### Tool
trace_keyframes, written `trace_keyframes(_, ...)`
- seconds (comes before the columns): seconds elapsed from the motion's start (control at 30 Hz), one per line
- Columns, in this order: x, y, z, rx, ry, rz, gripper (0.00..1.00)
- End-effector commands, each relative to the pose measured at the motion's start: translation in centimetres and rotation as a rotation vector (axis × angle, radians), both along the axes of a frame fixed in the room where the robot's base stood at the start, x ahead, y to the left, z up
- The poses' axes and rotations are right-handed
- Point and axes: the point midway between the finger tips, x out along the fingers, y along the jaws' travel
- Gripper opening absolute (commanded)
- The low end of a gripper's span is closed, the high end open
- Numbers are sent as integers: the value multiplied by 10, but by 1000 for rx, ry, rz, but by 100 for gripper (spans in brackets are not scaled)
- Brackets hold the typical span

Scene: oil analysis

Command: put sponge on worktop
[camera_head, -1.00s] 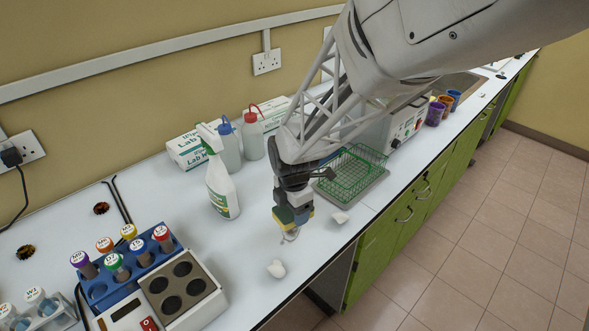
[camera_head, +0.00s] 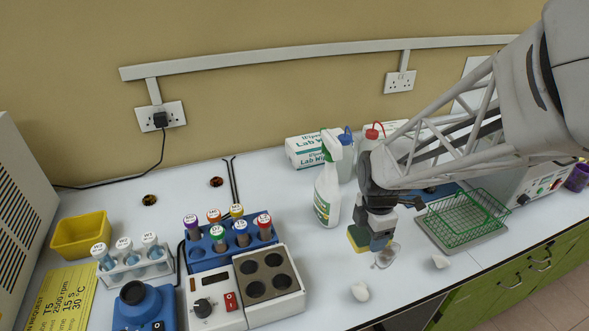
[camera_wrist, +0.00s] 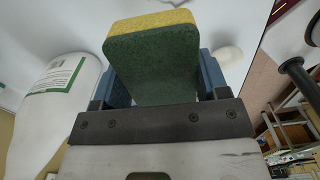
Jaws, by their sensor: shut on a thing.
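The sponge (camera_wrist: 152,62) is yellow on one face and dark green on the other. My gripper (camera_head: 371,240) is shut on it, with a blue finger on each side of it in the wrist view. In the head view the sponge (camera_head: 358,238) shows at the gripper's lower left side, above the white worktop (camera_head: 330,262). I cannot tell exactly how far it is above the surface. A small clear object (camera_head: 388,256) is just below and right of the gripper.
A spray bottle (camera_head: 327,190) stands close left of my gripper. A heater block (camera_head: 268,285) and blue tube rack (camera_head: 205,255) are further left. A green wire basket (camera_head: 465,220) is at right.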

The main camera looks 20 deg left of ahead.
Motion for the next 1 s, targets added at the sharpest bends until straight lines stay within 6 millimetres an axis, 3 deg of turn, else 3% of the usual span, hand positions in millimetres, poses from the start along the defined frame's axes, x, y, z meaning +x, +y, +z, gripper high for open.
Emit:
trace_keyframes(0.2,-22,32,17,1,-1,72,46)
trace_keyframes(0.5,-40,60,34,1,-1,128,46)
trace_keyframes(0.67,-36,83,47,1,-1,113,46)
trace_keyframes(1.0,-3,136,79,1,-1,-5,46)
